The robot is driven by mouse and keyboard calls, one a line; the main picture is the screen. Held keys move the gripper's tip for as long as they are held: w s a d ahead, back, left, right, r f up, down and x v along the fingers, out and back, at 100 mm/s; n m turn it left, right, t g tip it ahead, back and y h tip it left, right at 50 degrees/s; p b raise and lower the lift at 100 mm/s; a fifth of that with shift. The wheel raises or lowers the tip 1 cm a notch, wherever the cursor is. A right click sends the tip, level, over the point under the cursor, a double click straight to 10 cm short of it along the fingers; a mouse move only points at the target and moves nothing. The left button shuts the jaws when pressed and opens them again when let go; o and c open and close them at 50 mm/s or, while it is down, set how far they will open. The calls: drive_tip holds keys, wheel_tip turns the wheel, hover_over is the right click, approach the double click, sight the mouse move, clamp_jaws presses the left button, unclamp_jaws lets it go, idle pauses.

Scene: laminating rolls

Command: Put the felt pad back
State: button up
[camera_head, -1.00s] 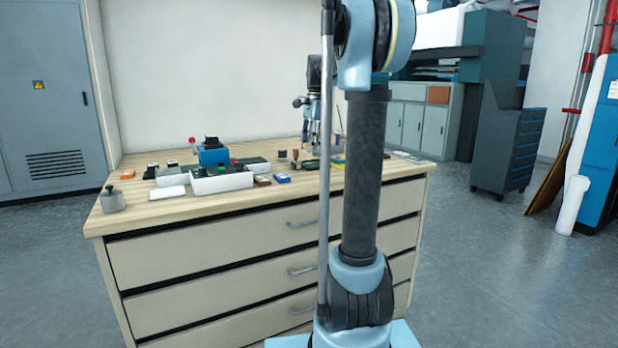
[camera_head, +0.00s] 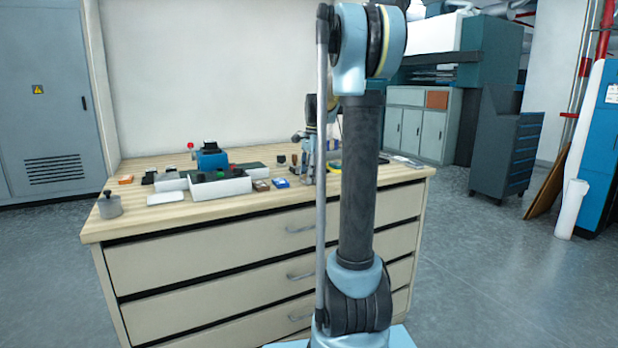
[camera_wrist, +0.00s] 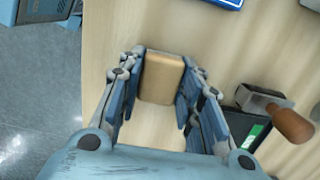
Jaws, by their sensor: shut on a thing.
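A tan block with rounded corners (camera_wrist: 162,78), which looks like the felt pad, sits between the fingers of my gripper (camera_wrist: 158,86) in the wrist view. The fingers are shut on its two sides, and its broad face shows. Pale wood of the tabletop (camera_wrist: 105,55) lies beneath it; I cannot tell if the block touches the wood. In the head view my gripper is at the right part of the bench, partly behind my arm, and the block cannot be made out there.
A wooden-handled tool (camera_wrist: 290,122) and a dark item with a green patch (camera_wrist: 255,132) lie close to the right of my gripper. A blue-edged item (camera_wrist: 228,2) is at the top. In the head view, a white tray (camera_head: 222,188) and grey weight (camera_head: 109,206) stand further left.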

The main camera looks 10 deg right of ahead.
drive_tip(key=o, duration=1)
drive_tip(key=r, duration=0.4)
drive_tip(key=d+r, duration=0.1)
drive_tip(key=r, duration=0.7)
drive_tip(key=shift+w+d, duration=0.15)
drive_tip(key=shift+w, duration=0.05)
drive_tip(key=s+f+n+t, duration=0.1)
drive_tip(key=s+f+n, duration=0.4)
drive_tip(key=s+f, duration=0.4)
drive_tip(key=s+a+f+n+h, duration=0.1)
drive_tip(key=s+f+n, duration=0.3)
drive_tip(key=s+f, duration=0.6)
drive_tip(key=s+f+n+t, duration=0.1)
drive_tip(key=s+f+n, duration=0.4)
drive_tip(key=s+f, duration=0.5)
drive_tip(key=shift+s+a+n+t, duration=0.1)
drive_tip(key=shift+s+n+t, duration=0.05)
drive_tip(key=shift+s, duration=1.4)
drive_tip(key=shift+s+a+n+t, duration=0.1)
drive_tip(key=shift+s+n+t, duration=0.05)
drive_tip(key=shift+s, duration=1.4)
